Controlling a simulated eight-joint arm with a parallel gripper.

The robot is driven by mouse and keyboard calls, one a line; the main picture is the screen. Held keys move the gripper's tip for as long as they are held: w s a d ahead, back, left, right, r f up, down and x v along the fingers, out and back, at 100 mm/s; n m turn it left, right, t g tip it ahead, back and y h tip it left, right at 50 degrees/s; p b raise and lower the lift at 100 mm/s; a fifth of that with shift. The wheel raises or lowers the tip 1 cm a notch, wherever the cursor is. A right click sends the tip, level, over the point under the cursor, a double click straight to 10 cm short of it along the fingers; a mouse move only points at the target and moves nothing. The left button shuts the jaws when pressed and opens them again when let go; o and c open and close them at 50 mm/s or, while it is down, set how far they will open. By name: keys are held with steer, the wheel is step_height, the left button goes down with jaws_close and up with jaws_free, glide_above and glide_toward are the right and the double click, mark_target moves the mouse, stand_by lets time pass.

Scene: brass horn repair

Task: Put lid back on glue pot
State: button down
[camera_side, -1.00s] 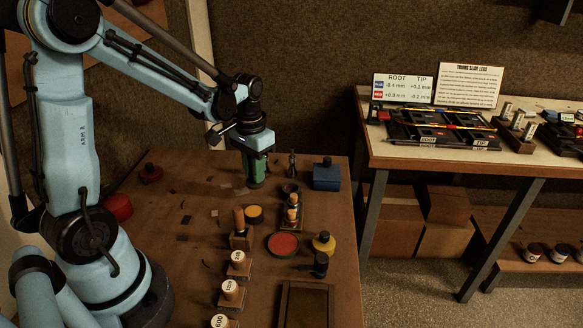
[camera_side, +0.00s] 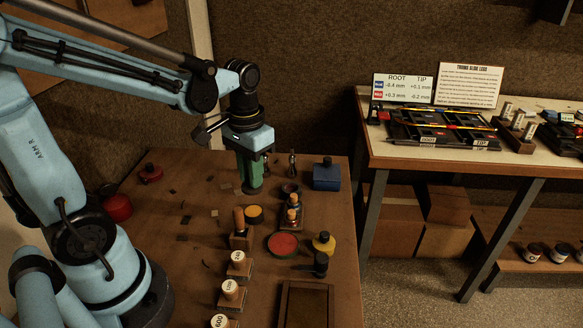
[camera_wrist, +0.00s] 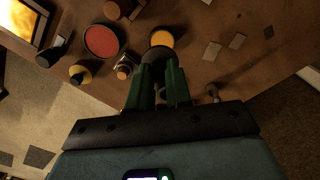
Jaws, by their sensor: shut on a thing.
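A small dark round pot (camera_side: 290,190) stands to the right of the gripper and looks open on top. A low round dish with an amber face and dark rim (camera_side: 254,213) sits just in front of the gripper; it also shows beyond the fingertips in the wrist view (camera_wrist: 162,38). I cannot tell for certain which is the glue pot.
Orange-topped bottles (camera_side: 292,208) stand in a small tray right of the amber dish.

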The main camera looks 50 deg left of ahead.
steer(key=shift+a+f, duration=0.1)
steer(key=shift+f, duration=3.1)
steer(key=shift+f, duration=0.2)
steer(key=c, duration=1)
jaws_free()
steer(key=shift+o, duration=0.5)
steer(key=o, duration=0.4)
steer(key=shift+r, duration=0.1)
steer(key=shift+r, duration=3.4)
